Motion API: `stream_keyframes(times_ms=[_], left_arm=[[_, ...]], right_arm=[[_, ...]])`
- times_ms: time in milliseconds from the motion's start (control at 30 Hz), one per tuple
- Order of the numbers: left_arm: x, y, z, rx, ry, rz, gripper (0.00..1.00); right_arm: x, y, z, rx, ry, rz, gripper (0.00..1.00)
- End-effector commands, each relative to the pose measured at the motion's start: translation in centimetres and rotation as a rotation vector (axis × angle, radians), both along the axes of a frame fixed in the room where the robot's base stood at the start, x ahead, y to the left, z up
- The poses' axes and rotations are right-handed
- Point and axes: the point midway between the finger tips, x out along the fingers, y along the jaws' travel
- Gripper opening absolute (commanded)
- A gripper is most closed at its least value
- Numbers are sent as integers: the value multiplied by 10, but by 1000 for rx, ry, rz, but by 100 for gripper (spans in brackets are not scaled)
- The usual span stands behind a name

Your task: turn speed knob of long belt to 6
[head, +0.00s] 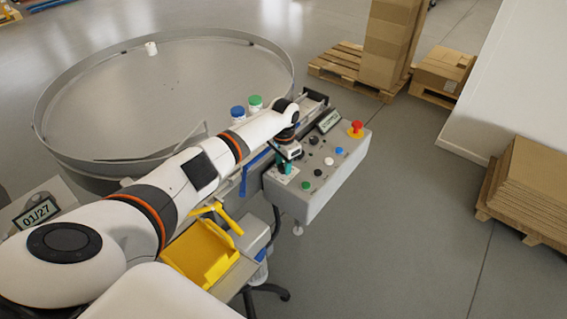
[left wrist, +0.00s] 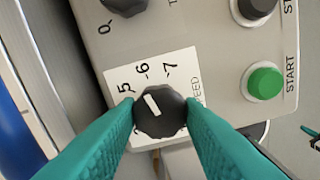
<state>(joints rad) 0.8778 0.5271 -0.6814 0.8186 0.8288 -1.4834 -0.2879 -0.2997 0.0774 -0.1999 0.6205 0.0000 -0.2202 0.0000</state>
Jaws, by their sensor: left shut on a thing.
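The speed knob (left wrist: 160,112) is black and ribbed with a white pointer line. It sits on a white label (left wrist: 155,72) marked SPEED with numbers, 5, 6 and 7 readable. The pointer is aimed up and left, between 5 and 6, seemingly nearer 6. My left gripper (left wrist: 160,108) has its teal fingers closed against both sides of the knob. In the head view, my left gripper (head: 287,168) is at the control box (head: 318,195), and the arm hides part of the panel. Small teal tips at the left wrist view's right edge may be my right gripper.
The panel has a green START button (left wrist: 265,83) and a red emergency stop (head: 355,129). Beside the box are a yellow tray (head: 203,252) and a large round table (head: 110,88). Cardboard on pallets (head: 535,190) stands at the right. The floor between is clear.

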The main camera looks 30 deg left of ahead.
Motion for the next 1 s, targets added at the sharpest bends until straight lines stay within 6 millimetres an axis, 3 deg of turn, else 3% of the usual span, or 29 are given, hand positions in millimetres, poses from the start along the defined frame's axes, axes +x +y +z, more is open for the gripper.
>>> stream_keyframes(times_ms=[733, 767, 800, 900, 1000], left_arm=[[1, 0, 1, -1, -5, -86, 11], [1, 0, 1, -1, -5, -86, 37], [1, 0, 1, -1, -4, -86, 44], [1, 0, 1, -1, -4, -86, 56], [1, 0, 1, 0, -3, -86, 56]], right_arm=[[0, -3, 0, -4, 0, 2, 0], [0, -3, 0, -4, 0, 2, 0], [0, -3, 0, -4, 0, 2, 0], [0, -3, 0, -4, 0, 2, 0], [0, -3, 0, -4, 0, 1, 0]])
